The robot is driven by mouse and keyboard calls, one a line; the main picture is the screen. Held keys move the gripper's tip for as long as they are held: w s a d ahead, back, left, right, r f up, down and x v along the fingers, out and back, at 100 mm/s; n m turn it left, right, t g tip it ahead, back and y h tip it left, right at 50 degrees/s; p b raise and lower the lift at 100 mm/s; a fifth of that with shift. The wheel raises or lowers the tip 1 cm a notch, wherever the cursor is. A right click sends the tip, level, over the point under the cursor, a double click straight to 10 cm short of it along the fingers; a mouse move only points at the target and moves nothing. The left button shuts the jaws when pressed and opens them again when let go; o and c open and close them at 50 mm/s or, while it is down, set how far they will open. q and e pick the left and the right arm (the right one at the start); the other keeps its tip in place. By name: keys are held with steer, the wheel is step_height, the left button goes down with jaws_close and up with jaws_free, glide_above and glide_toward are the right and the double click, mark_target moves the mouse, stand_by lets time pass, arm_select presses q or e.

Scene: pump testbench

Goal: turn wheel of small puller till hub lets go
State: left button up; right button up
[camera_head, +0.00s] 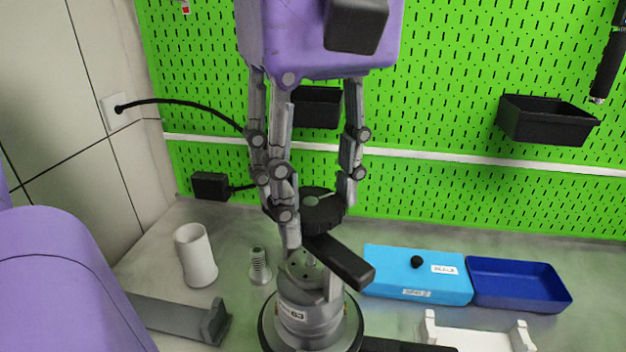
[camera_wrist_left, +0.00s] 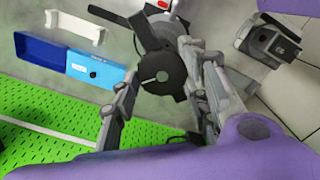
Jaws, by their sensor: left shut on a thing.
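The small puller's black wheel (camera_head: 318,214) sits on top of the puller, above the grey pump (camera_head: 308,318); the wheel also shows as a slotted black disc in the left wrist view (camera_wrist_left: 158,76). My left gripper (camera_head: 320,208) reaches down from above, its jointed grey fingers shut around the wheel's rim. A black puller bar (camera_head: 342,262) sticks out below the wheel towards the front right. A grey round part with holes, seemingly the hub (camera_head: 300,266), shows under it, partly hidden by a finger and the bar. My right gripper is not in view.
A white cylinder (camera_head: 196,256), a bolt (camera_head: 260,268) and a grey bracket (camera_head: 180,314) stand left of the pump. A light blue box (camera_head: 390,280), a dark blue tray (camera_head: 518,296) and a white holder (camera_head: 475,340) lie right. A green pegboard (camera_head: 450,100) closes off the back.

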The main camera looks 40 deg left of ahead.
mark_target(316, 202)
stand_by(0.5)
arm_select(q)
steer(key=o, duration=1.1)
steer(key=shift+d, duration=0.1)
step_height(316, 202, up, 12)
